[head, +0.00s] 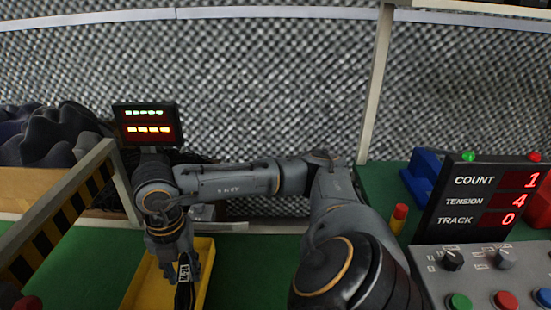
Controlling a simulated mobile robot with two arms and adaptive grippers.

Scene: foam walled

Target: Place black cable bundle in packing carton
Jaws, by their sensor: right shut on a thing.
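My right gripper (176,266) hangs over the yellow tray (207,262), fingers pointing down. It is shut on the black cable bundle (185,294), which has a pale printed tag and runs down out of the bottom of the view. Whether the bundle touches the tray is hard to tell. A tan, carton-like box (48,186) stands at the left behind the striped rail, heaped with dark crumpled lumps; I cannot tell for sure that it is the packing carton. My left gripper is not in view.
A yellow-black striped rail (62,207) stands between the box and the tray. A small display (148,124) is behind my wrist. A counter panel (487,200) with knobs and buttons, a blue block (421,177) and a red-yellow peg (398,218) are at the right. Green surface (250,265) is clear beside the tray.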

